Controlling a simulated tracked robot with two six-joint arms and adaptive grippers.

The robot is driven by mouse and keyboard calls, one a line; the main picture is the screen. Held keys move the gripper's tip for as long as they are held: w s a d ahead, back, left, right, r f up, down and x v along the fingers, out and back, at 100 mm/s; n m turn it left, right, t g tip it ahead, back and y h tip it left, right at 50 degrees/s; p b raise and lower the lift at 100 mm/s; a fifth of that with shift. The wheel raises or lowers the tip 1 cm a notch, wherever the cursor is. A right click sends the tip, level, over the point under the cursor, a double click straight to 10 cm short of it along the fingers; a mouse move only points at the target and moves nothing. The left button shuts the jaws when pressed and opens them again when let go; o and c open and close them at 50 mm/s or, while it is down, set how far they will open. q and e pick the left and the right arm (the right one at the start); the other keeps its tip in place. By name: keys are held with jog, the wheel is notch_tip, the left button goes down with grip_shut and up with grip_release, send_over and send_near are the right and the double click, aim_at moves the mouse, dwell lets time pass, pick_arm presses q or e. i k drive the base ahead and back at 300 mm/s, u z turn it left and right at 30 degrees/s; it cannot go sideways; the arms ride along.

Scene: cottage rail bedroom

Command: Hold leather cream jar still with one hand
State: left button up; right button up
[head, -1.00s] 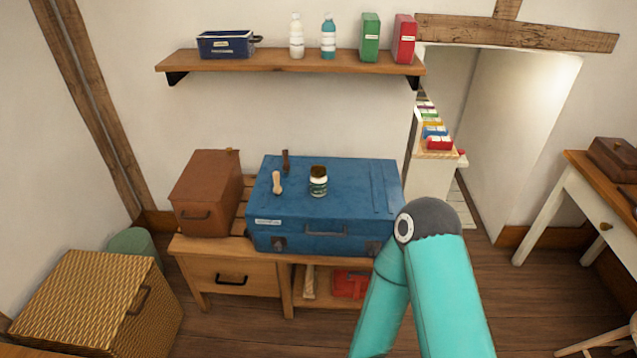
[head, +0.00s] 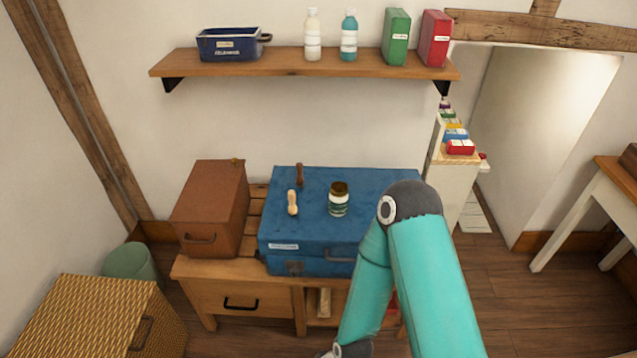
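The leather cream jar (head: 338,199) stands upright on top of the blue trunk (head: 390,180), with a brown lid and a pale label with a dark green band. One of my arms, teal with a dark grey joint, comes up from the bottom right, in front of the trunk's right part. Its joint is to the right of the jar in the picture, and no gripper is seen at the jar. Neither gripper's fingers show in the head view.
A wooden-handled tool (head: 292,203) and a dark brown tool (head: 299,175) lie left of the jar. A brown box (head: 210,205) stands left of the trunk on the wooden bench (head: 240,300). A shelf (head: 300,64) with bottles and boxes hangs above.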

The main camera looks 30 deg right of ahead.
aim_at(337, 206)
jog(key=u, duration=0.2)
jog(key=i, duration=0.85)
jog(key=z, duration=2)
jog(key=k, duration=0.5)
jog(key=z, duration=0.55)
jog(key=i, duration=0.25)
jog(key=u, duration=0.05)
